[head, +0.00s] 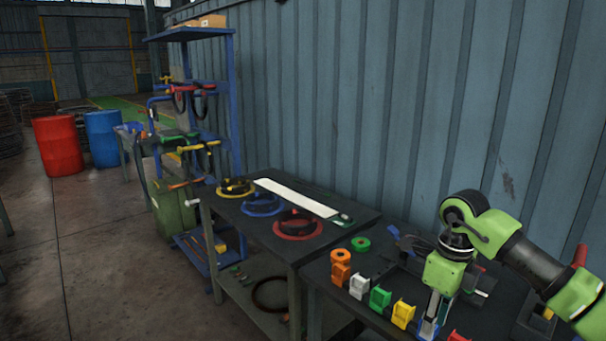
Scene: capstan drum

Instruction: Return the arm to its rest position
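My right arm, green and black, comes in from the right over the near dark bench (316,272). Its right gripper (431,322) points down over the front of that bench, by a row of small coloured holders. It is small and partly merged with the things behind it, so I cannot tell whether it is open or shut, or whether it touches anything. My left gripper is not in view.
The holders include an orange one (340,274), a white one (359,287), a green one (380,299) and a yellow one (403,314). An orange ring (341,256) and a green ring (361,244) lie behind. The corrugated wall (400,110) closes off the back.

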